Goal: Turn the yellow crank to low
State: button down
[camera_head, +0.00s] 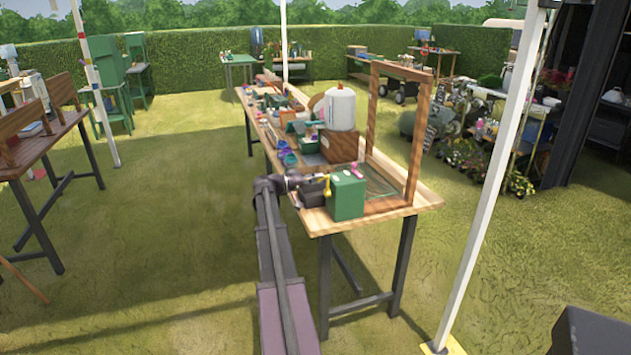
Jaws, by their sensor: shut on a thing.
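The yellow crank (327,187) shows as a small yellow piece at the left side of a green box (348,195). The box stands at the near end of a long wooden table. My arm reaches in from below, and my gripper (320,181) is at the crank, shut on it. The fingers are small and dark here and hide part of the crank. The crank's exact angle and any low mark cannot be made out.
The long wooden table (425,200) carries a wooden frame (415,145), a white tank (340,108), a pink item (356,170) beside the box and several small things further back. A white pole (487,170) stands to the right. Grass left of the table is clear.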

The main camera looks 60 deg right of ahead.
jog(key=shift+w+d+n, duration=0.35)
jog(key=shift+d+n, duration=0.05)
jog(key=shift+n, duration=0.2)
jog(key=shift+s+d, duration=0.15)
jog(key=shift+c, duration=2.2)
grip_release()
jog(key=shift+s+d, duration=0.1)
jog(key=shift+d, duration=0.05)
jog(key=shift+a, duration=0.3)
